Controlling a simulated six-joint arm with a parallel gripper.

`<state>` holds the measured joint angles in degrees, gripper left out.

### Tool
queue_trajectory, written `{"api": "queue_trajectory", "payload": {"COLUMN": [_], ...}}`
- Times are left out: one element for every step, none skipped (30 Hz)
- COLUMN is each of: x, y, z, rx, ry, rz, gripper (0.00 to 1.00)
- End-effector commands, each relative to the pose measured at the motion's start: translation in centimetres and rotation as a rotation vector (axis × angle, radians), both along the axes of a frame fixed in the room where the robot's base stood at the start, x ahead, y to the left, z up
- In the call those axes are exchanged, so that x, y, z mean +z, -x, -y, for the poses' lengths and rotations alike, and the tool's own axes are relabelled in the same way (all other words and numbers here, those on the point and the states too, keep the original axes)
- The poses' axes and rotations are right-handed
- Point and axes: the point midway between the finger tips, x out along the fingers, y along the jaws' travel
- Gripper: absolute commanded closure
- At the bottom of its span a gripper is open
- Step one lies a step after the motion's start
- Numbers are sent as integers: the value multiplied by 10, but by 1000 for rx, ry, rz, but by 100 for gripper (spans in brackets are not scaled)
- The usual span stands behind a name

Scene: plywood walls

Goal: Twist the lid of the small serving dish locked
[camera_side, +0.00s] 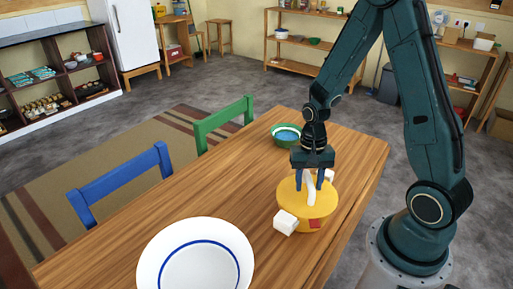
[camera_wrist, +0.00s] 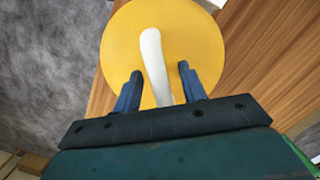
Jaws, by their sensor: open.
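The small serving dish (camera_side: 307,220) stands on the wooden table near its right edge. Its round yellow lid (camera_side: 325,211) sits on top and carries a white bar handle (camera_side: 311,190). White blocks stick out at the dish's sides, and a red mark (camera_side: 315,223) shows on its front. My gripper (camera_side: 311,188) points down over the lid with its blue fingers on either side of the handle. In the wrist view the fingers (camera_wrist: 158,80) are apart, with gaps to the white handle (camera_wrist: 154,58) between them. The yellow lid (camera_wrist: 120,40) fills the upper middle there.
A white plate with a blue ring (camera_side: 160,245) lies at the table's front left. A green bowl with blue inside (camera_side: 286,129) stands behind the dish. Blue (camera_side: 120,177) and green (camera_side: 222,119) chairs line the table's left side. Bare tabletop (camera_side: 225,185) lies between.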

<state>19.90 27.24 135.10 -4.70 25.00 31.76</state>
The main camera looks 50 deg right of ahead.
Motion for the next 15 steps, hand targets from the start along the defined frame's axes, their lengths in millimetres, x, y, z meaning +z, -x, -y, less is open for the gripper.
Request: {"api": "queue_trajectory", "payload": {"x": [0,0,0,0,0,0,0,0,0,0,0,0,0,0,0], "y": [0,0,0,0,0,0,0,0,0,0,0,0,0,0,0], "z": [0,0,0,0,0,0,0,0,0,0,0,0,0,0,0], "rx": [0,0,0,0,0,0,0,0,0,0,0,0,0,0,-3], "ry": [0,0,0,0,-1,-1,-1,-1,-1,-1,-1,-1,-1,-1,0], "rz": [0,0,0,0,-1,-1,-1,-1,-1,-1,-1,-1,-1,-1,-1], "gripper": [58,58,58,58,62,70,76,82,90,96,100,100,100,100,100]}}
